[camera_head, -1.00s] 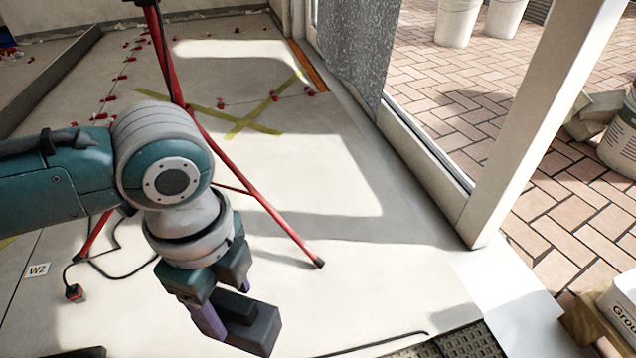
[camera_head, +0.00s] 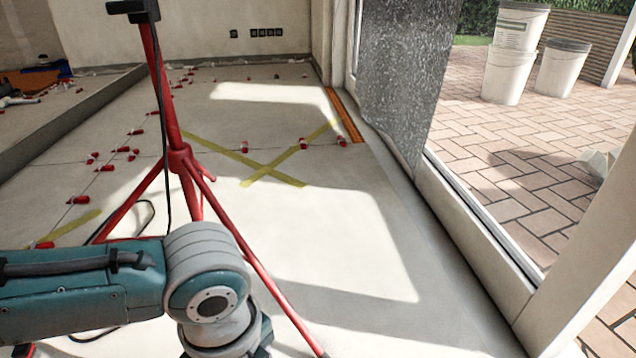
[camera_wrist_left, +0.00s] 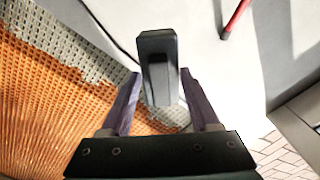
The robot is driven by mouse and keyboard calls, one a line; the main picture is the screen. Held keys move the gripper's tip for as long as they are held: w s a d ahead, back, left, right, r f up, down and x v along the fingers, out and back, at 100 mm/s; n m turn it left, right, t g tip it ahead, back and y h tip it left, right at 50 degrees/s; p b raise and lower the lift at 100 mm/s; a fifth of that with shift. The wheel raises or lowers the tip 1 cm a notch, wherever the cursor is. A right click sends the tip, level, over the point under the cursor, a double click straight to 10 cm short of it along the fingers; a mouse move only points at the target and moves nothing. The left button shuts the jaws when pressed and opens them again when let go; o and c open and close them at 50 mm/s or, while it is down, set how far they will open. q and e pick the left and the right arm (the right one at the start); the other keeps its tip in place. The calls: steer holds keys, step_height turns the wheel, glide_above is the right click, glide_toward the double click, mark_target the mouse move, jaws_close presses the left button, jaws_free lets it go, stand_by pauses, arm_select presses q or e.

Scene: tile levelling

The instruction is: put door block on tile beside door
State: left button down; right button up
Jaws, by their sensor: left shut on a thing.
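The door block (camera_wrist_left: 157,60) is a dark grey wedge-like block, seen in the left wrist view. My left gripper (camera_wrist_left: 160,78) is shut on it, with a purple finger on each side. The block appears held above the floor; its exact height I cannot tell. In the head view my left wrist is at the bottom edge, and the fingers and block are out of frame. The pale tile floor (camera_head: 340,230) lies ahead, with the door's white frame (camera_head: 480,215) along its right side. My right gripper is in neither view.
A red tripod (camera_head: 178,150) stands on the tiles close to my left arm, its leg (camera_wrist_left: 235,20) near the block. Yellow tape (camera_head: 270,170) forms a cross farther back. White buckets (camera_head: 505,65) stand outside on brick paving.

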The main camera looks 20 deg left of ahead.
arm_select(q)
step_height(320, 180, down, 10)
steer(key=b, duration=0.6)
steer(key=shift+r, duration=0.15)
step_height(320, 180, down, 6)
steer(key=b, duration=0.5)
steer(key=shift+r, duration=0.35)
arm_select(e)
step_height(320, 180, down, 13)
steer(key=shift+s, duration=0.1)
arm_select(q)
steer(key=shift+c, duration=0.6)
jaws_free()
